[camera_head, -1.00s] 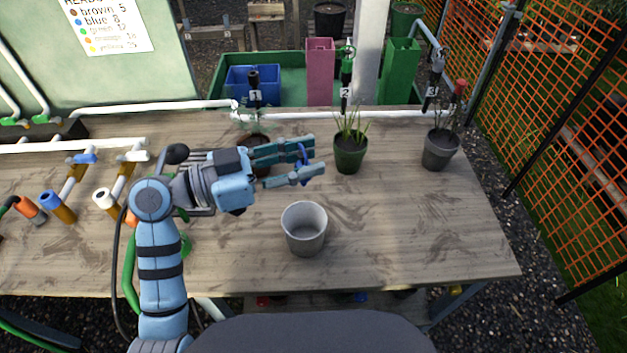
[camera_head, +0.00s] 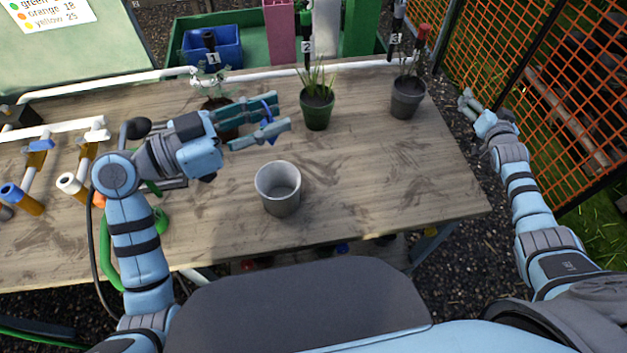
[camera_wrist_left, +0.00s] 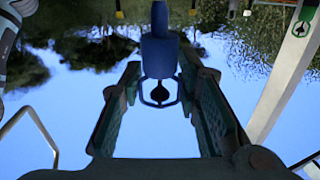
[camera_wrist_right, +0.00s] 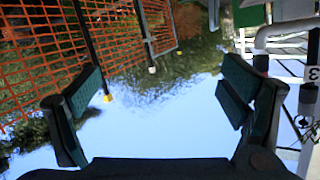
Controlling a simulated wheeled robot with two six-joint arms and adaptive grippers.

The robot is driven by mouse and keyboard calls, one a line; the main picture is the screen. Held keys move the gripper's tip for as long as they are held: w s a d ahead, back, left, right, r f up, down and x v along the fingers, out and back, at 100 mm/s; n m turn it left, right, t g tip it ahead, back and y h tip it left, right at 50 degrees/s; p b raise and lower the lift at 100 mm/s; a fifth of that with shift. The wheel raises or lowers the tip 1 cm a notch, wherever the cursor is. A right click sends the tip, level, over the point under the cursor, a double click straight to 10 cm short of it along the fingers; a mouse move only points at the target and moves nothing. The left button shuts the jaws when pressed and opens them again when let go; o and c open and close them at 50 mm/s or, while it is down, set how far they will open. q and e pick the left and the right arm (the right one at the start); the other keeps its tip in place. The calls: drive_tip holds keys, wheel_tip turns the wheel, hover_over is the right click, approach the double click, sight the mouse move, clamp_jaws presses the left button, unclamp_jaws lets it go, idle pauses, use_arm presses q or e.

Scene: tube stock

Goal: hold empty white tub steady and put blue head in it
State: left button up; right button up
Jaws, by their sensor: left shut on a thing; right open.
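The empty white tub (camera_head: 279,203) looks pale grey, stands upright on the table and is open at the top. My left gripper (camera_head: 277,114) is shut on the blue head (camera_head: 269,110), which shows as a small blue piece between its fingers, above the table and behind the tub in the head view. The blue head also shows large between the fingers in the left wrist view (camera_wrist_left: 160,55). My right gripper (camera_head: 475,107) is open and empty, beyond the table's right edge. In the right wrist view (camera_wrist_right: 165,100) nothing lies between its fingers.
A green pot (camera_head: 317,112) and a grey pot (camera_head: 407,100) with plants stand at the back of the table (camera_head: 390,180). Another plant pot is partly behind my left gripper. Pipe pieces lie on the left. The table right of the tub is clear.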

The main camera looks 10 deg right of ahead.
drive_tip(key=w+a+r+m+t+y, duration=0.3)
drive_tip(key=w+a+r+m+t, duration=0.15)
drive_tip(key=a+r, duration=0.6)
drive_tip(key=a+r+m+t+y, duration=0.2)
drive_tip(key=a+r+m+y, duration=0.25)
drive_tip(key=a+m, duration=0.7)
drive_tip(key=s+a+f+m+g+y, duration=0.1)
drive_tip(key=s+a+f+g+y, duration=0.25)
drive_tip(key=s+a, duration=0.5)
drive_tip(key=s+a+f+m+g+y, duration=0.1)
drive_tip(key=s+a+f+g+y, duration=0.15)
drive_tip(key=s+a+y, duration=0.45)
drive_tip(key=s+a+f+m+g+y, duration=0.1)
drive_tip(key=s+a+f+g+y, duration=0.2)
drive_tip(key=s+a, duration=0.75)
drive_tip(key=g+h, duration=0.1)
approach(264, 184)
drive_tip(key=x, duration=0.6)
drive_tip(key=shift+w, duration=0.1)
